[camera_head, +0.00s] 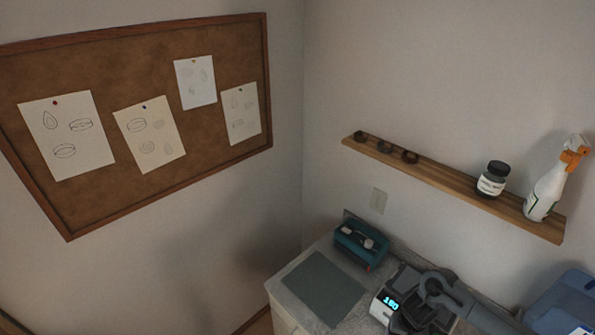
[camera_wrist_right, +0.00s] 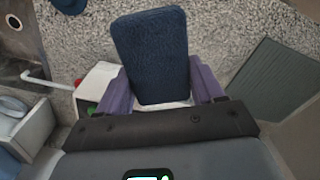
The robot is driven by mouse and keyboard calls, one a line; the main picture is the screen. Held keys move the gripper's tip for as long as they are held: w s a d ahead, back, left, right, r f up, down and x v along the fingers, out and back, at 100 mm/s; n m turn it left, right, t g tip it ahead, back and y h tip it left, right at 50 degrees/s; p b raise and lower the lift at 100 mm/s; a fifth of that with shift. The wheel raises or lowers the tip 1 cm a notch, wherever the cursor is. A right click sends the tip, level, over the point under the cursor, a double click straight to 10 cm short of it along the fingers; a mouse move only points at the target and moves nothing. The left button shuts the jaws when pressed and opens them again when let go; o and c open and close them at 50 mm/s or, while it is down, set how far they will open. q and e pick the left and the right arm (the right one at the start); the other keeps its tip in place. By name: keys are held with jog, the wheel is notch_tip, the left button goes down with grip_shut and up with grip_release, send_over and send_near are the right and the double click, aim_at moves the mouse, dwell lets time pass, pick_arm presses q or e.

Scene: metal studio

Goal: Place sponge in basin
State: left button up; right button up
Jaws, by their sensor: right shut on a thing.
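A dark blue, block-shaped sponge (camera_wrist_right: 152,55) stands out from between the purple fingers of my right gripper (camera_wrist_right: 165,92) in the right wrist view. The gripper is shut on its lower end. Speckled counter (camera_wrist_right: 222,40) shows behind it; I cannot tell how far the sponge is above it. A grey-brown recessed surface (camera_wrist_right: 30,42) with dark round spots lies at the upper left and may be the basin, only partly in view.
A grey mat (camera_head: 318,287) lies on the counter beside a teal box (camera_head: 360,246). A blue container (camera_head: 560,300) is at the right edge. A wall shelf (camera_head: 445,183) holds a jar (camera_head: 492,180) and spray bottle (camera_head: 548,190).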

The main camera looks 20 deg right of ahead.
jog(key=w+a+r+n, duration=0.5)
jog(key=w+a+r, duration=0.8)
jog(key=a+r, duration=0.15)
jog(key=s+a+r+n, duration=0.1)
jog(key=a+r+n, duration=0.15)
jog(key=a, duration=0.25)
jog(key=s+f, duration=0.3)
jog(key=s, duration=0.5)
jog(key=shift+s+a, duration=0.15)
jog(key=shift+a, duration=0.15)
